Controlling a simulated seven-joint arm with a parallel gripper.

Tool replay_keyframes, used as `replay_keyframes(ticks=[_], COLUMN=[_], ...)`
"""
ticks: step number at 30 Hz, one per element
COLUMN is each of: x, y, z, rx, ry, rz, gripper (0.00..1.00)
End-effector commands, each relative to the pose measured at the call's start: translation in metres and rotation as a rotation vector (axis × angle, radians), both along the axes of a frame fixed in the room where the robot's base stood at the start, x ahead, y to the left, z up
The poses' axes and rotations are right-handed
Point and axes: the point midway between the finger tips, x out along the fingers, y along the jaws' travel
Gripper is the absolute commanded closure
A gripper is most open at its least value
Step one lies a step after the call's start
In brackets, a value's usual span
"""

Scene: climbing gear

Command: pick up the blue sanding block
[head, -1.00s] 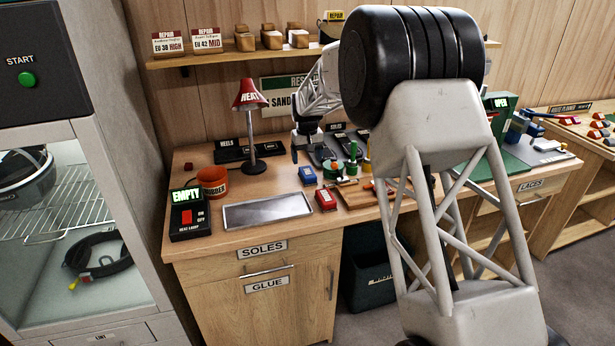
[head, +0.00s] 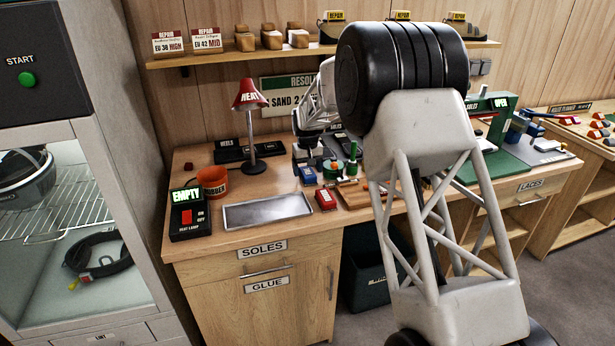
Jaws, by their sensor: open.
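The blue sanding block (head: 308,176) lies on the workbench, right of the red heat lamp and behind a red block (head: 326,199). My gripper (head: 306,160) points down just behind and above the blue block in the picture, with its jaws open and nothing visible between them. The fingertips are small here, and I cannot tell whether they touch the block. My arm's large links cover the middle right of the bench.
A metal tray (head: 267,211) lies at the bench's front. The heat lamp (head: 250,100) stands left of my gripper, with an orange rubber pot (head: 212,182) further left. A shelf (head: 210,62) hangs above.

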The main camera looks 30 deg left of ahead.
Motion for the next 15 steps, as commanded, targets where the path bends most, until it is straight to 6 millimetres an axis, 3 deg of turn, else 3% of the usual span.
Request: replay_keyframes(ticks=[6,15], x=[0.000,0.000], y=[0.000,0.000], z=[-0.016,-0.016], rx=[-0.001,0.000], ry=[0.001,0.000], rz=[0.000,0.000], gripper=[0.20,0.20])
